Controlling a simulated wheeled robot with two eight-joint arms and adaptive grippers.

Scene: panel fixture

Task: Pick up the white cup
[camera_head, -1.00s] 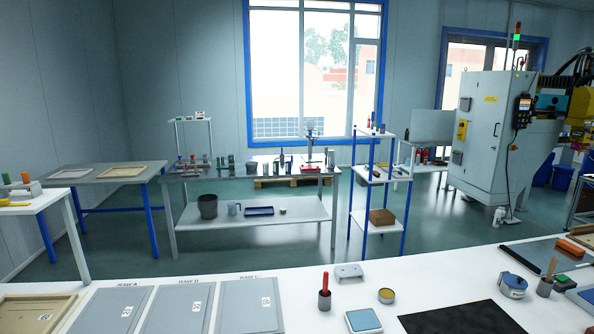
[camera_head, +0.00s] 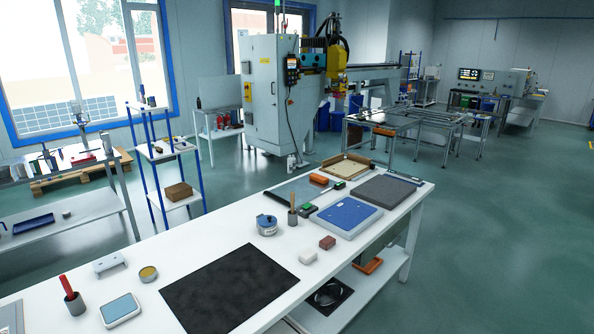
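I cannot make out a white cup in the head view. The nearest in look is a small round blue and white item (camera_head: 267,225) on the white worktable (camera_head: 205,245), too small to identify surely. A dark cup-like holder (camera_head: 75,303) with a red-handled tool stands near the table's left end. Another dark holder (camera_head: 292,217) with a wooden-handled tool stands beside the blue and white item. Neither of my grippers is in view.
The table holds a black mat (camera_head: 243,286), a blue panel (camera_head: 346,215), a grey slab (camera_head: 385,189), a white block (camera_head: 308,256) and a brown block (camera_head: 327,242). A blue-posted shelf (camera_head: 168,152) stands behind. Open floor (camera_head: 490,230) lies to the right.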

